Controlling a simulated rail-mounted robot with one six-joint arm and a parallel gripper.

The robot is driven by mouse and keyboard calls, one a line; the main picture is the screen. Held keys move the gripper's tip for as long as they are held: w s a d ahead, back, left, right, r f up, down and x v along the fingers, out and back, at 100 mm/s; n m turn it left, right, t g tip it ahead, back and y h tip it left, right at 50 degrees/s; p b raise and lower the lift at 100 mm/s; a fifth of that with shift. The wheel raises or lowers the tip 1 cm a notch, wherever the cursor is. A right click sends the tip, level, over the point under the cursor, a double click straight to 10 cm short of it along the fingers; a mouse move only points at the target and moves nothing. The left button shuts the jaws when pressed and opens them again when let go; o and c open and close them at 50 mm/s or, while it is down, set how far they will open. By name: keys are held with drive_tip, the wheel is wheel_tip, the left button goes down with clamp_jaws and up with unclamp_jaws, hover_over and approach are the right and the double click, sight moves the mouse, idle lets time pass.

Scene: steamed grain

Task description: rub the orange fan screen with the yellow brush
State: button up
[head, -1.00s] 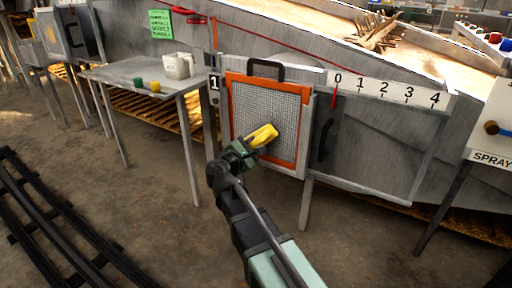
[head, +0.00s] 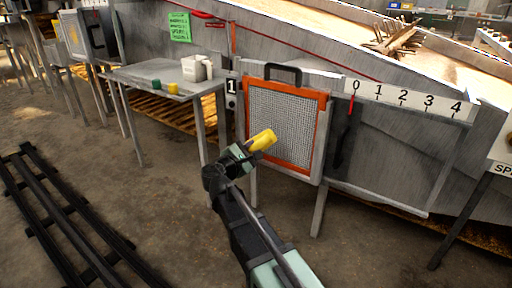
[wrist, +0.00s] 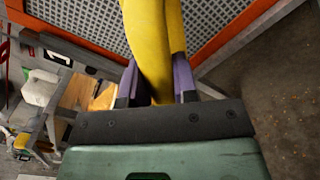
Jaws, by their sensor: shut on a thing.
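The orange-framed fan screen (head: 318,135) stands upright in the grey trough wall, with a grey mesh and a black handle on top. It also shows in the wrist view (wrist: 222,38). My gripper (head: 246,149) is shut on the yellow brush (head: 263,140), which also shows between the purple fingers in the wrist view (wrist: 150,50). The brush overlaps the lower left of the screen in the head view. I cannot tell whether it touches the mesh. Its bristles are hidden.
Left of the screen is a metal table (head: 150,70) with a white jug (head: 195,68), a green cup (head: 157,84) and a yellow cup (head: 173,87). A numbered scale (head: 410,101) and a black lever (head: 345,140) are to the right. Dark rails (head: 65,225) lie on the floor at left.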

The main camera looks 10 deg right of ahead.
drive_tip(key=shift+v, duration=1.6)
drive_tip(key=shift+s+a, duration=0.1)
drive_tip(key=shift+v, duration=1.35)
